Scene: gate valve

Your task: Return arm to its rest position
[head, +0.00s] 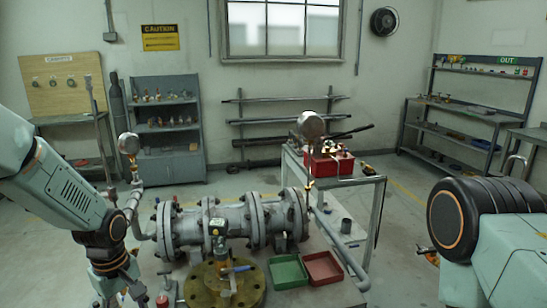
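My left arm reaches in from the left edge and bends down at its dark wrist. My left gripper (122,292) hangs at the bottom left, beside the grey pipework. Its fingertips are small and cut by the lower edge, so its opening is unclear. My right arm fills the right edge with a large black joint. Its gripper is not clearly visible.
A green tray (288,272) and a red tray (323,268) lie right of the flange. A pressure gauge (129,143) rises close to my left arm. Shelves line the walls; open floor lies between cart and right arm.

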